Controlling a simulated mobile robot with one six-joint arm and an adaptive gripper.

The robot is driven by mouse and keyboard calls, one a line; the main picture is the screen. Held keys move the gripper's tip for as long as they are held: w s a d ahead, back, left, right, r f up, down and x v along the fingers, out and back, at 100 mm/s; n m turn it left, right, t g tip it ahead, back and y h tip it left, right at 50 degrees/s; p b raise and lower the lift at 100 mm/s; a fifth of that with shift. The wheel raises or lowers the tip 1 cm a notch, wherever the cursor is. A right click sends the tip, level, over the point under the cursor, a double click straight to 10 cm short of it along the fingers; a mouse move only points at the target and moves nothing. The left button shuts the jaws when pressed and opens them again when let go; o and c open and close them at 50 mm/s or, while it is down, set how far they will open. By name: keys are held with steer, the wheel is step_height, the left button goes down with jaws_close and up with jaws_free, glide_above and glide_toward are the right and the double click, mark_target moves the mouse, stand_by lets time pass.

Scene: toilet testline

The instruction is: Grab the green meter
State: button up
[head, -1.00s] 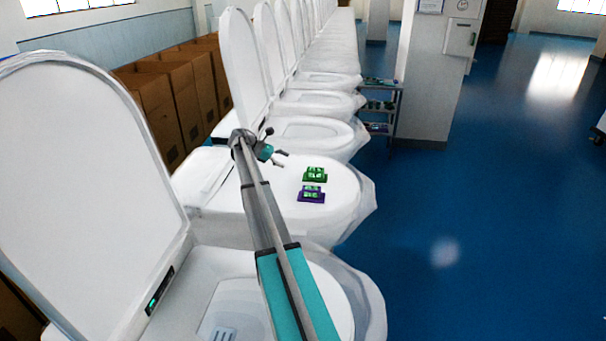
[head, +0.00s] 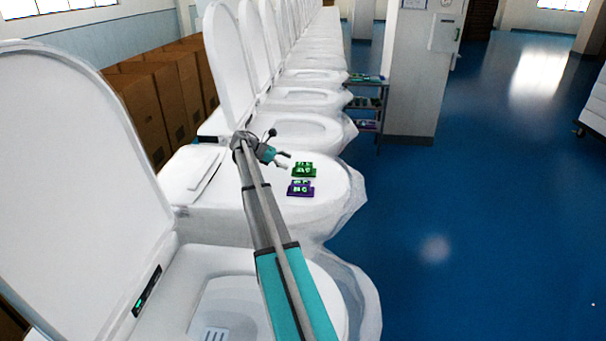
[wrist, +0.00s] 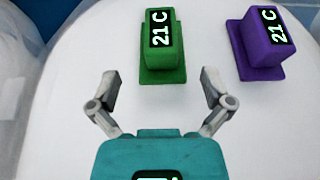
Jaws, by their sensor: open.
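The green meter (head: 303,169) sits on the closed white lid of a toilet (head: 335,205), with the purple meter (head: 301,188) beside it. In the wrist view the green meter (wrist: 161,45) stands upright beyond my gripper, roughly centred between the fingers, its display reading "21 C". The purple meter (wrist: 262,42) is to its right and also reads "21 C". My gripper (wrist: 158,85) is open and empty, its fingertips just short of the green meter's base. In the head view my gripper (head: 284,160) is just left of the green meter.
A long row of toilets runs to the back, several with raised lids (head: 228,65). Cardboard boxes (head: 150,95) stand behind them at left. A shelf cart (head: 366,105) with small devices stands by a pillar (head: 415,80). Blue floor (head: 480,200) at right is clear.

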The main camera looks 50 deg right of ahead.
mark_target(306, 169)
steer(key=shift+x, duration=1.1)
steer(key=shift+s+b, duration=0.1)
steer(key=shift+b, duration=0.2)
steer(key=b+x, duration=0.1)
steer(key=x, duration=0.2)
steer(key=shift+s+f, duration=0.2)
steer(key=shift+f, duration=0.05)
steer(key=shift+b+x, duration=0.4)
steer(key=shift+x, duration=0.4)
steer(key=shift+w+d+r, duration=0.1)
steer(key=c, duration=1.1)
steer(key=shift+o, duration=0.2)
